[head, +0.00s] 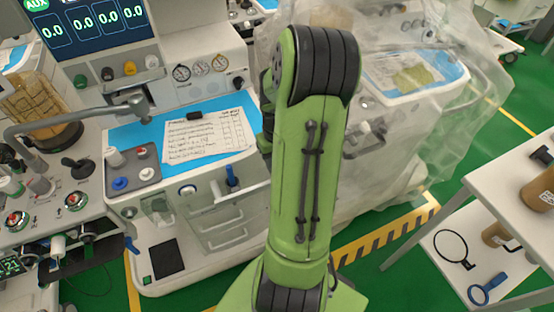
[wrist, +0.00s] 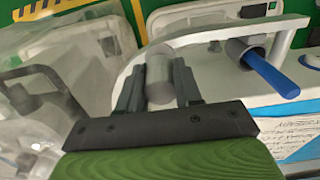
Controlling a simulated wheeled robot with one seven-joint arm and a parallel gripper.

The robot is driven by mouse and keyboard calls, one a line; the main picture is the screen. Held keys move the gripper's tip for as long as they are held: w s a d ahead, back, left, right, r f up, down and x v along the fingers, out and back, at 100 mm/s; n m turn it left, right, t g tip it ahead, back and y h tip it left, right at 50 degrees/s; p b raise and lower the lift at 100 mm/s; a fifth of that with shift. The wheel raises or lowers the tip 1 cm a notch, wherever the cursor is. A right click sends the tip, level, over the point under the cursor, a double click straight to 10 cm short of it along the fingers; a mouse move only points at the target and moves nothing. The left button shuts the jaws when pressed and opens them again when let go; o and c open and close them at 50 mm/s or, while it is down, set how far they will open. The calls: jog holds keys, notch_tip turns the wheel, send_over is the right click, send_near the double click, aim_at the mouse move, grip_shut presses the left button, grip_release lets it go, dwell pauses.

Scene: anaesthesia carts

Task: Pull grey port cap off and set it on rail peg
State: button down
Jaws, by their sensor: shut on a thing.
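In the wrist view my gripper (wrist: 158,88) is shut on a light grey cylinder, the grey cap (wrist: 159,76), with one dark finger on each side. A blue peg (wrist: 270,74) sticks out of a grey holder on the rail, to the right of my gripper. In the head view the blue peg (head: 232,177) shows at the machine's front edge. My gripper and the cap are hidden there behind my green arm.
A worktop with a written sheet (head: 208,134) lies behind the rail. A grey tray with small caps (head: 133,169) sits at its left. A plastic-draped cart (head: 395,130) stands close on the right. A white table (head: 515,205) stands at far right, with green floor between.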

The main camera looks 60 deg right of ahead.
jog(key=shift+f+b, duration=0.65)
jog(key=shift+f, duration=0.25)
jog(key=c, duration=0.7)
grip_release()
notch_tip(320, 180, up, 16)
jog(key=p, duration=0.5)
jog(key=shift+f, duration=0.15)
